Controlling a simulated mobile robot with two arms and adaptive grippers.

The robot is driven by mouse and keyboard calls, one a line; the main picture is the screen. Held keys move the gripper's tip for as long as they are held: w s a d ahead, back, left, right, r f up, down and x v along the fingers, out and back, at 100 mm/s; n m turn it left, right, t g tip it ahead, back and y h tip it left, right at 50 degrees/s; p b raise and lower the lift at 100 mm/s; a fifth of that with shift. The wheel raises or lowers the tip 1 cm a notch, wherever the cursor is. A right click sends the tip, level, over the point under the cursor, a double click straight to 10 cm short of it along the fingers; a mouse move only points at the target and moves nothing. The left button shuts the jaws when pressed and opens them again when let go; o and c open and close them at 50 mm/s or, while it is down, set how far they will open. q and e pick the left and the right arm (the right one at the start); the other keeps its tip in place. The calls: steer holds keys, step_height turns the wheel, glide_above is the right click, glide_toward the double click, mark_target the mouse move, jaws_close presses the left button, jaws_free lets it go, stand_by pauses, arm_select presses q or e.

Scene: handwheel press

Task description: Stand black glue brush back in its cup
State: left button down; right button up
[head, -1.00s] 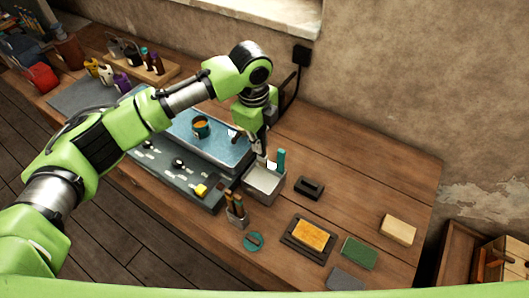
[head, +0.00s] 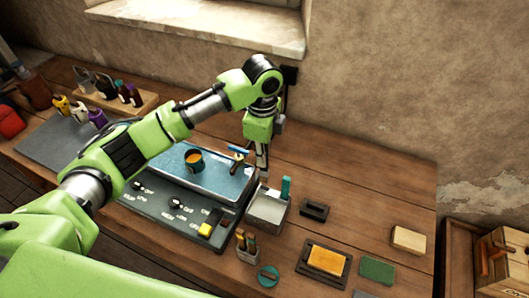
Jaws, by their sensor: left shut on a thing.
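My left gripper (head: 263,174) points down at the back left edge of a pale grey open box (head: 267,209). Its fingers are shut, but the thing between them is too small to make out. I cannot pick out the black glue brush for certain. A small cup (head: 247,254) with several upright wooden handles stands in front of the box. I cannot tell whether it is the brush's cup. A pot with orange contents (head: 194,161) stands on the blue tray (head: 215,176). My right gripper is not in view.
A teal upright piece (head: 286,187) stands at the box's right. A black block (head: 314,210), an orange pad (head: 327,260), a green pad (head: 377,270) and a wooden block (head: 408,240) lie to the right. The back right of the bench is clear.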

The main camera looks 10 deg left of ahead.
mark_target(263, 181)
arm_select(q)
steer(key=shift+f, duration=1.3)
steer(key=shift+f+b, duration=0.35)
steer(key=shift+f, duration=1.45)
steer(key=shift+f+b, duration=0.8)
steer(key=shift+f, duration=0.7)
steer(key=shift+f+b, duration=0.4)
steer(key=shift+f, duration=0.6)
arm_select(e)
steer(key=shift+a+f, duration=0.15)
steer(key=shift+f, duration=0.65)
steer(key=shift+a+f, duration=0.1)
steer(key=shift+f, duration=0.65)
